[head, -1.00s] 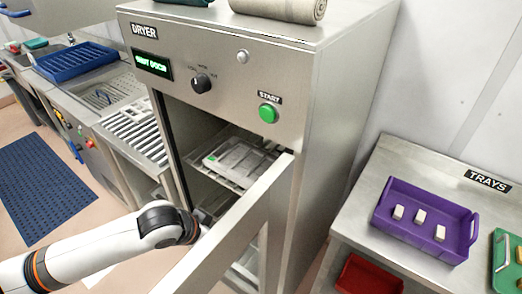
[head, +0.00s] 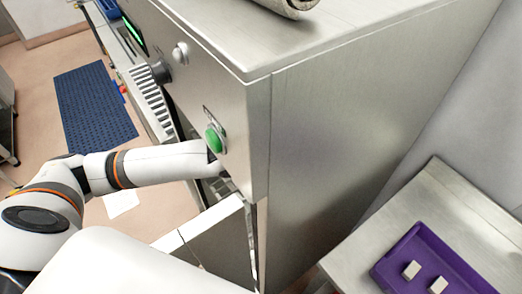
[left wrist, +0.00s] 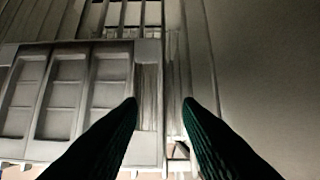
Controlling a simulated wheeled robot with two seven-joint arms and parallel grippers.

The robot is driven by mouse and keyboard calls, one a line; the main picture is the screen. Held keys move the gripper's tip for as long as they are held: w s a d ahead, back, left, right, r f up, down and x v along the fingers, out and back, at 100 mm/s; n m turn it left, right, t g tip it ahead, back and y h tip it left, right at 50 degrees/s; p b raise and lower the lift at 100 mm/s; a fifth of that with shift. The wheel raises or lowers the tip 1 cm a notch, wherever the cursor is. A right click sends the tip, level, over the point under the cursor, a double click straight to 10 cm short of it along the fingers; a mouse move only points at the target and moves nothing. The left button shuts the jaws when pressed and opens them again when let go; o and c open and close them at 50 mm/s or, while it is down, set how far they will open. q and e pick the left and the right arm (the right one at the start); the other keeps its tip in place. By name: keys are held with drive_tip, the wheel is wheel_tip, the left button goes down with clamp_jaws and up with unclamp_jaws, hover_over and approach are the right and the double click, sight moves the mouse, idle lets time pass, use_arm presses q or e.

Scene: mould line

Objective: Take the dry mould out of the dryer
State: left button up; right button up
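The dryer (head: 340,130) fills the middle of the head view, its front seen at a steep angle. Its door (head: 215,240) stands open. My left arm reaches past the door edge into the dryer, so the gripper is hidden in the head view. In the left wrist view, my left gripper (left wrist: 160,101) is open, with two dark green ribbed fingers apart and nothing held. The grey mould (left wrist: 68,95), with rectangular cavities, lies ahead and to the left. Its right rim shows partly between the fingertips; I cannot tell whether they touch it. My right gripper is not in view.
The green start button (head: 214,139) is just above my left forearm. A purple tray (head: 425,265) with small pale blocks sits on the table (head: 440,205) at right. A blue mat (head: 92,105) is on the floor.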

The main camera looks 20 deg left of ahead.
use_arm(q)
drive_tip(key=shift+w+f, duration=0.1)
drive_tip(key=shift+f, duration=0.1)
drive_tip(key=shift+p+x, duration=0.5)
drive_tip(key=shift+x, duration=0.55)
drive_tip(key=x, duration=0.1)
drive_tip(key=p+x, duration=0.1)
drive_tip(key=x, duration=0.1)
drive_tip(key=shift+f, duration=0.4)
drive_tip(key=shift+w+d+f, duration=0.1)
drive_tip(key=shift+d+f, duration=0.05)
drive_tip(key=shift+f, duration=0.4)
drive_tip(key=shift+r, duration=0.1)
clamp_jaws()
